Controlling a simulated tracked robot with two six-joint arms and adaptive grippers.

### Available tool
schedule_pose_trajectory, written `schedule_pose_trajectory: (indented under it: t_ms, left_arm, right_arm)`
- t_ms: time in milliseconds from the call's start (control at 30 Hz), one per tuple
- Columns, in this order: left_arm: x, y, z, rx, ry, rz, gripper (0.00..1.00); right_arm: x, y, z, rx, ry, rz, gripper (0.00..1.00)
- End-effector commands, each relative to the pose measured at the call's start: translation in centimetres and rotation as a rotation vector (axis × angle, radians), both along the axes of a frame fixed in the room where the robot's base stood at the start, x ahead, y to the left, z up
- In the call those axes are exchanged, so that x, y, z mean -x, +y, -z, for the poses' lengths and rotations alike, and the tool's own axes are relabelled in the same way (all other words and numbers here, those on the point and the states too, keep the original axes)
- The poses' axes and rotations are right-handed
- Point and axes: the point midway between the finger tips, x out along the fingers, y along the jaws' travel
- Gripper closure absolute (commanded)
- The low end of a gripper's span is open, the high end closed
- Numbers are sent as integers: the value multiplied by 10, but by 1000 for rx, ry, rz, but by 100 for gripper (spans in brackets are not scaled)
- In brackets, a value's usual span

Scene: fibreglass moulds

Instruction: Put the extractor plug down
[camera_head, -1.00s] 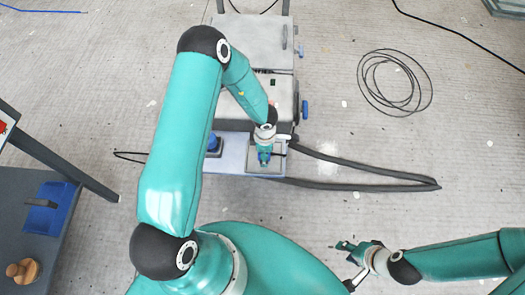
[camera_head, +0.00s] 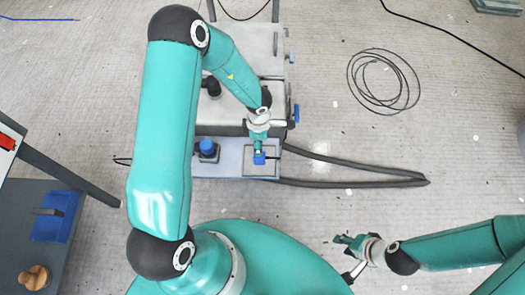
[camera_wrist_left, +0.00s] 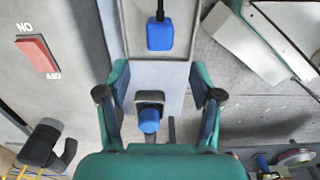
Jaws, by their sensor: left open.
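The blue extractor plug (camera_head: 260,158) lies on a square pale pad (camera_head: 271,171) on the front ledge of the machine. In the left wrist view the plug (camera_wrist_left: 160,36) shows with its black cable leading up and away. My left gripper (camera_head: 257,146) is just above and beside the plug. In the left wrist view its fingers (camera_wrist_left: 160,103) stand wide apart with nothing held between them; the plug is beyond them. A socket with a blue part (camera_wrist_left: 149,119) shows lower down between the fingers. My right gripper (camera_head: 346,243) is small and away from the machine.
The grey machine (camera_head: 240,58) stands behind the ledge; its red ON/OFF switch (camera_wrist_left: 38,53) shows in the wrist view. A dark hose (camera_head: 360,180) runs right across the floor. A coiled black cable (camera_head: 384,82) lies at upper right. A table with a blue tray (camera_head: 55,218) is at left.

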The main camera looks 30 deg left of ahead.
Motion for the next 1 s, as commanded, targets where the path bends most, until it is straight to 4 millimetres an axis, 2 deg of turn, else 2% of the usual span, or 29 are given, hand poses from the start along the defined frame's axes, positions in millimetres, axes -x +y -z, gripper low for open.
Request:
schedule_pose_trajectory:
  t_ms: [167, 367, 567, 700, 833, 1000]
  left_arm:
    - [12, -1, 8, -42, -1, 188, 34]
    - [32, -15, 24, -91, -33, 632, 34]
    - [57, -56, 35, -56, -117, 1140, 34]
    - [83, -93, 38, 18, -201, 1470, 34]
    - [109, -124, 35, 96, -278, 1700, 34]
    - [130, -145, 30, 164, -344, 1863, 34]
  right_arm:
    - [0, 0, 0, 0, 0, 0, 60]
    - [0, 0, 0, 0, 0, 0, 60]
    - [0, 0, 0, 0, 0, 0, 60]
    - [0, 0, 0, 0, 0, 0, 60]
    - [0, 0, 0, 0, 0, 0, 60]
    - [0, 0, 0, 0, 0, 0, 60]
